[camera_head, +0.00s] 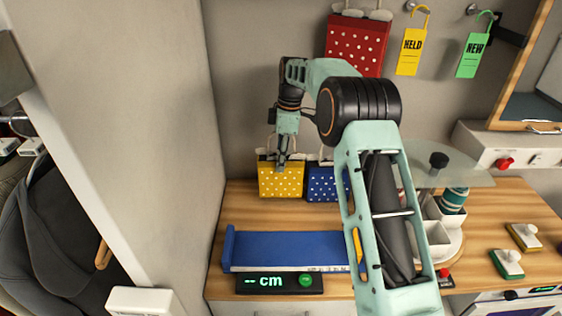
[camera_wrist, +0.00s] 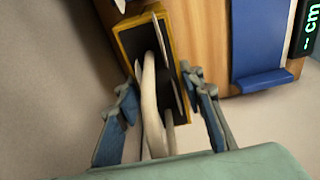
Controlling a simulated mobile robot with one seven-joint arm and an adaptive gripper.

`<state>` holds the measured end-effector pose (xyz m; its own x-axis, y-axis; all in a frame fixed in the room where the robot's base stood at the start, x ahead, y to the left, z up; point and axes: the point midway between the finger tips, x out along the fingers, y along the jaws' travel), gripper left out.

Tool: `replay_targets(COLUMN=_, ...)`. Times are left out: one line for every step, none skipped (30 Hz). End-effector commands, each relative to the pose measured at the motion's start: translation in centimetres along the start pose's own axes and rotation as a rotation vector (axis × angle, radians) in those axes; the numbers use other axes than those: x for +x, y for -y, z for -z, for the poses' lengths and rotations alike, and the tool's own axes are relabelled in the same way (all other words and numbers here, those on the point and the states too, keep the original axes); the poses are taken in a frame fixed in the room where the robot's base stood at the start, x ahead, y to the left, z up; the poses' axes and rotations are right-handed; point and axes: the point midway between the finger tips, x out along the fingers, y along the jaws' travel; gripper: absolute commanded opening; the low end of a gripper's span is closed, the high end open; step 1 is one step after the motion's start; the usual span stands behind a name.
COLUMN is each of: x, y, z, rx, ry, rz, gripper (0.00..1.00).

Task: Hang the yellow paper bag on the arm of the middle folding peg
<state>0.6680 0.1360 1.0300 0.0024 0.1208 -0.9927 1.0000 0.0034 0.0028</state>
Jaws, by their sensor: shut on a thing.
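The yellow paper bag (camera_head: 280,181) with white dots stands upright at the back left of the wooden counter, close to the wall. My gripper (camera_head: 282,160) comes down over its top edge. In the wrist view the open top of the yellow bag (camera_wrist: 175,28) and its pale looped handles show between the fingers of my gripper (camera_wrist: 160,97), which is shut on the bag; the exact contact is unclear. A red dotted bag (camera_head: 357,45) hangs high on the wall. I cannot make out the middle folding peg; my arm covers part of the wall.
A blue dotted bag (camera_head: 324,184) stands right beside the yellow one. A blue tray-like board (camera_head: 285,250) and a cm display (camera_head: 275,284) lie in front. HELD (camera_head: 411,52) and NEW (camera_head: 475,55) tags hang on the wall. A side wall (camera_head: 160,130) bounds the left.

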Motion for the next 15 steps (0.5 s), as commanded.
replay_targets(x=0.8, y=0.2, z=-0.2, rx=0.001, ry=0.001, rz=0.007, gripper=0.00)
replay_targets(x=1.1, y=0.2, z=-0.2, rx=0.001, ry=0.001, rz=0.006, gripper=0.00)
replay_targets(x=1.5, y=0.2, z=-0.2, rx=0.000, ry=0.001, rz=0.005, gripper=0.00)
replay_targets(x=1.7, y=0.2, z=-0.3, rx=0.000, ry=0.001, rz=0.004, gripper=0.00)
replay_targets(x=1.8, y=0.2, z=-0.3, rx=0.000, ry=0.000, rz=0.003, gripper=0.00)
replay_targets(x=1.8, y=0.2, z=-0.3, rx=0.000, ry=0.000, rz=0.002, gripper=0.00)
replay_targets(x=1.8, y=0.2, z=-0.3, rx=0.000, ry=0.000, rz=0.002, gripper=0.00)
replay_targets(x=1.8, y=0.2, z=-0.3, rx=0.000, ry=0.000, rz=0.002, gripper=0.00)
replay_targets(x=1.8, y=0.2, z=-0.3, rx=0.000, ry=0.000, rz=0.002, gripper=0.00)
replay_targets(x=1.8, y=0.2, z=-0.3, rx=0.000, ry=0.000, rz=0.002, gripper=0.00)
replay_targets(x=1.8, y=0.2, z=-0.3, rx=0.000, ry=0.000, rz=0.003, gripper=0.00)
replay_targets(x=1.9, y=0.2, z=-0.3, rx=0.000, ry=0.000, rz=0.003, gripper=0.00)
replay_targets(x=2.0, y=0.2, z=-0.3, rx=0.000, ry=0.000, rz=0.003, gripper=0.00)
replay_targets(x=2.1, y=0.2, z=-0.3, rx=0.000, ry=0.000, rz=0.003, gripper=0.00)
replay_targets(x=2.3, y=0.2, z=-0.3, rx=0.000, ry=0.000, rz=0.003, gripper=0.00)
